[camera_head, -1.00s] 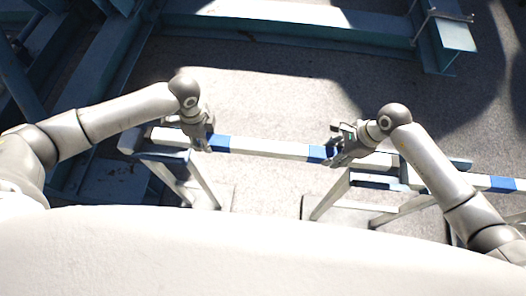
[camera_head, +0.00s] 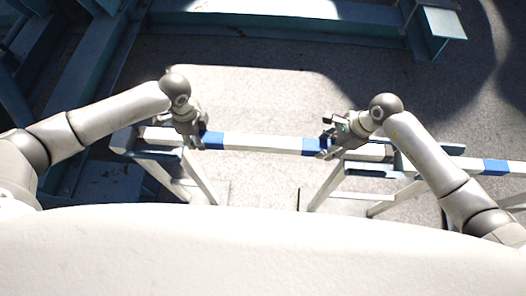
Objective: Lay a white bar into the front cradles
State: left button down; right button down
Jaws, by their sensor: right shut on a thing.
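My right gripper (camera_head: 327,144) is shut on the bar by a blue band, just left of the right stand. My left gripper (camera_head: 198,140) is at the bar by the left blue band; its fingers are partly hidden and their opening is unclear. The left front stand (camera_head: 119,141) and the right front stand (camera_head: 370,172) lie under the bar's line. Whether the bar touches their cradles cannot be told.
Large blue-green steel beams (camera_head: 270,27) lie at the back, and more framework (camera_head: 60,90) stands at the left. Bare concrete floor (camera_head: 260,95) lies open beyond the bar. My own white body covers the bottom of the picture.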

pick_arm(q)
jog(key=shift+f, duration=0.1)
pick_arm(e)
jog(key=shift+f, duration=0.1)
